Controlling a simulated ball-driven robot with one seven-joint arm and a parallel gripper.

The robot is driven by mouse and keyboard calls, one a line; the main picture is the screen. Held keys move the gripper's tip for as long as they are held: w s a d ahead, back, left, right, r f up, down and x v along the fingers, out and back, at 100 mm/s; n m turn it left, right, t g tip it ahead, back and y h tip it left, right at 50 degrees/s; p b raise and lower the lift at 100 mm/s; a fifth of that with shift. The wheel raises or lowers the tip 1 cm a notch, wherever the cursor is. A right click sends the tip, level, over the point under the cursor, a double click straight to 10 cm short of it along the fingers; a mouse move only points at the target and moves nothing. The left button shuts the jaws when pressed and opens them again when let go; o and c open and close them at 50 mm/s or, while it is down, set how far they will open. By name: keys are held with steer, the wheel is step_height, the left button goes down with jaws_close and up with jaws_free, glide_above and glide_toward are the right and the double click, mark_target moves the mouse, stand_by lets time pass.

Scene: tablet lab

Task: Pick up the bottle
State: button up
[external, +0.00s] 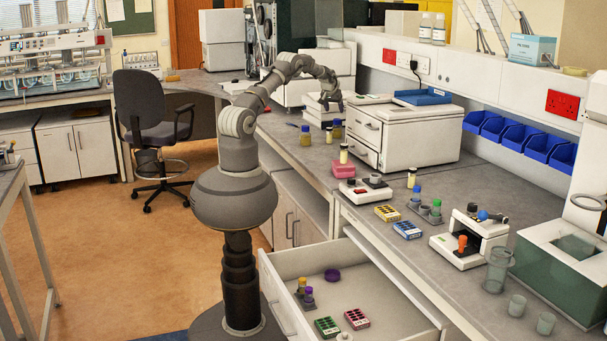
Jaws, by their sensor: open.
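Several bottles are in view, and I cannot tell which one the task means. Two small amber bottles with blue caps stand on the bench: a left bottle (306,137) and a right bottle (337,131). Two white bottles stand on the upper ledge, a left white bottle (426,30) and a right white bottle (439,31). My gripper (331,106) is above the bench, beyond and above the amber bottles, pointing down. It is open, and nothing shows between its fingers. It is small in the view.
A white drawer machine (408,135) stands right of the amber bottles. A pale-capped vial (343,155) is by a pink box (343,170) nearer the front. An open drawer (385,300) juts out below the bench. A chair (140,105) stands on the floor at left.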

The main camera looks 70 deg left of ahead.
mark_target(336, 120)
steer(key=b+x, duration=0.1)
steer(key=x, duration=0.8)
steer(key=shift+s+f+b, duration=0.15)
steer(key=shift+f+b, duration=0.05)
steer(key=shift+b, duration=0.15)
steer(key=shift+d, duration=0.1)
